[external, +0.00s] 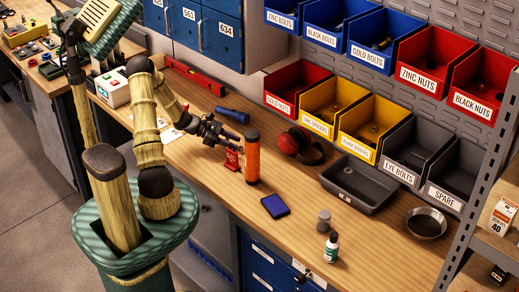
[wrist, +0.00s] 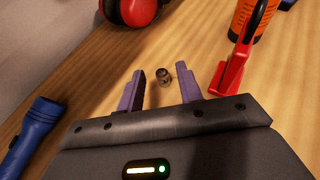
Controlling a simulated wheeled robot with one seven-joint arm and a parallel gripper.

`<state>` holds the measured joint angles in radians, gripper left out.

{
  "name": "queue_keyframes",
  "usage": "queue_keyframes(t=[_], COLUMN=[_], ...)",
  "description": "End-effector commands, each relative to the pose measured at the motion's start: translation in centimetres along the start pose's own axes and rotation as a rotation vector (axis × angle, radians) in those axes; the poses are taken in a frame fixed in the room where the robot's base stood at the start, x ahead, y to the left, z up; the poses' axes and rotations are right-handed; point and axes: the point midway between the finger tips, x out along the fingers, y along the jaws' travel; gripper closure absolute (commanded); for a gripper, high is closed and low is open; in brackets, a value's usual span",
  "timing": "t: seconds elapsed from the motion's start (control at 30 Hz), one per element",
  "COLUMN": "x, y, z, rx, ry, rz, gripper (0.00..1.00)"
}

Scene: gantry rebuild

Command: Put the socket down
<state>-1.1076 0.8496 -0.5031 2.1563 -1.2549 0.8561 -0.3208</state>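The socket (wrist: 164,77) is a small, dark metallic cylinder in the wrist view. It appears to stand on the wooden bench between the tips of my gripper's fingers, with a gap on either side. My gripper (wrist: 161,86) has its two purple fingers apart and is not closed on the socket. In the external view my gripper (external: 236,140) is low over the bench, just left of the orange cylinder. The socket cannot be made out there.
A red tool (wrist: 230,76) stands close to the right finger, beside the orange cylinder (external: 252,160). A blue flashlight (wrist: 38,132) lies to the left. Red earmuffs (external: 296,142), a grey tray (external: 357,184) and a dark blue box (external: 275,206) are nearby. Bare bench (external: 310,200) lies between them.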

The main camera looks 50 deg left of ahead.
Motion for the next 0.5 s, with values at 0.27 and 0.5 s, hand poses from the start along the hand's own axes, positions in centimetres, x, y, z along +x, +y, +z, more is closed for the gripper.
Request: queue_keyframes(t=[0.27,0.5], x=[-5.7,-8.3], y=[0.1,0.0], z=[-0.1,0.0], rx=[0.003,0.000], ry=[0.002,0.000], rz=[0.006,0.001], gripper=[0.64,0.64])
